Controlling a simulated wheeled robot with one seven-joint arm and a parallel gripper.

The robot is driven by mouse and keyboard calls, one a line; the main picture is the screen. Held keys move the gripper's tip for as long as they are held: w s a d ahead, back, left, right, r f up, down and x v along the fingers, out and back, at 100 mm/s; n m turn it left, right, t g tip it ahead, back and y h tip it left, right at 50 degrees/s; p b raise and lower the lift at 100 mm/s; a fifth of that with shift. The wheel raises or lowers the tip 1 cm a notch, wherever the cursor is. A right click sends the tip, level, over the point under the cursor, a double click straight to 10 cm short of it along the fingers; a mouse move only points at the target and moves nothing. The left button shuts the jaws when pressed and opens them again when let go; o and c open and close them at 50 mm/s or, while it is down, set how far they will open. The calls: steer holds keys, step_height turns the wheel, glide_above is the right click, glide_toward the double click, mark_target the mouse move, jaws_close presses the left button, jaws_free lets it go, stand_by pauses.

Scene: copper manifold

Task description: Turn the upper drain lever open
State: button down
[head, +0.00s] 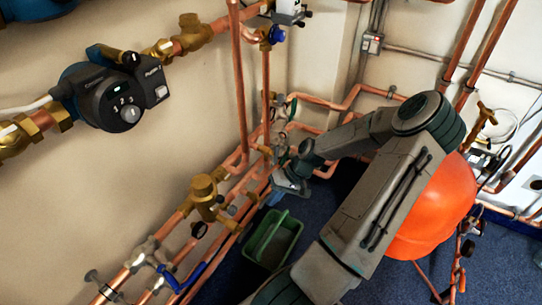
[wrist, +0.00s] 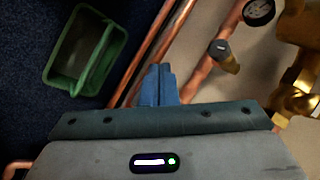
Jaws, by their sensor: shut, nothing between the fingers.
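My gripper (head: 288,186) is at the end of my outstretched arm, beside the copper pipes in the middle of the head view. In the wrist view its blue fingers (wrist: 158,84) are together and empty. A short brass drain fitting with a dark grey end (wrist: 224,56) sits on a copper pipe up and right of the fingers, apart from them. A small fitting (head: 231,210) near the brass valve body may be the same one in the head view. I cannot tell for certain which part is the upper drain lever, or its position.
A green tub (head: 272,242) stands on the blue floor below the pipes; it also shows in the wrist view (wrist: 86,50). A brass valve body (head: 205,195), a blue lever (head: 182,276) and a round gauge (wrist: 259,11) are close by. A pump (head: 115,100) hangs upper left.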

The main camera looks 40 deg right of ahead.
step_height(320, 180, up, 7)
steer(key=w+n+g+h+p, duration=0.1)
steer(key=w+n+g+h, duration=0.1)
steer(key=n+h, duration=0.7)
glide_toward(276, 155)
steer(key=s+a+r, duration=0.1)
steer(key=s+a, duration=0.2)
steer(key=a, duration=0.3)
steer(key=w+d+f+b, duration=0.3)
steer(key=d+f+b, duration=0.1)
steer(key=f, duration=0.6)
steer(key=shift+d+t, duration=0.4)
steer(key=shift+d, duration=0.4)
steer(key=shift+f+b, duration=0.15)
steer(key=shift+b, duration=0.25)
